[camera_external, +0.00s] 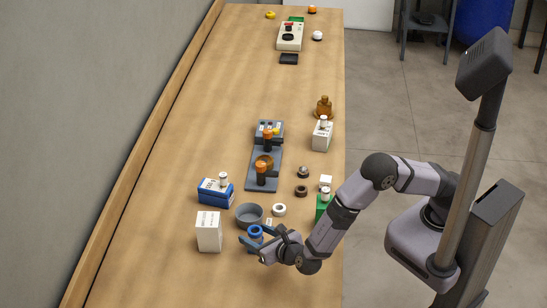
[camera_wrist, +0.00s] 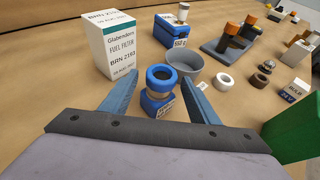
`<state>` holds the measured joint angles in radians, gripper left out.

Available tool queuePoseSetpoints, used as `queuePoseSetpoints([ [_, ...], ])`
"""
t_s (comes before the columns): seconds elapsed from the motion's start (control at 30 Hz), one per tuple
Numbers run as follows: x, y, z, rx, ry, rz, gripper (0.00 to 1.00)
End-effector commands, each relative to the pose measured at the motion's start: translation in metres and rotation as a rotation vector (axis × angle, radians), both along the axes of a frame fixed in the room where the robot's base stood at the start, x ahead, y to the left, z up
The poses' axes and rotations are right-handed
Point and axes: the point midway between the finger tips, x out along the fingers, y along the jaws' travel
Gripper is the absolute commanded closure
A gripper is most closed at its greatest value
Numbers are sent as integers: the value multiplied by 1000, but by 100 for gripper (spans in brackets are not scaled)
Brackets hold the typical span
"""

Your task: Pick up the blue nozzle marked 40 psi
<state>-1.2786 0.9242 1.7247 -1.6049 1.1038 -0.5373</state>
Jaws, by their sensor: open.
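The blue nozzle (camera_external: 255,233) stands upright near the front of the bench. It also shows in the wrist view (camera_wrist: 157,97), with a dark ring opening at its top and a pale label low on its right side; I cannot read the marking. My gripper (camera_external: 262,238) is open and low over the bench. In the wrist view its two blue-grey fingers (camera_wrist: 161,84) lie on either side of the nozzle with gaps, and nothing is held.
A white fuel filter box (camera_external: 208,232) stands left of the nozzle. A grey bowl (camera_external: 249,222) is close behind it. A blue box (camera_external: 215,191), a white ring (camera_external: 279,210), a green box (camera_external: 321,210) and a grey pump fixture (camera_external: 264,180) stand farther around. The bench's near left is bare.

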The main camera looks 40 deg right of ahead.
Motion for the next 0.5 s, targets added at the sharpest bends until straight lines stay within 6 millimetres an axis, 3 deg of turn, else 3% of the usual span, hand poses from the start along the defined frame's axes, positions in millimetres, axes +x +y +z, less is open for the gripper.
queuePoseSetpoints([
  [0.13,10,-1,-4,1,1,-1,45],
  [0.4,12,0,-6,1,1,1,45],
  [0.5,12,0,-6,1,1,1,69],
])
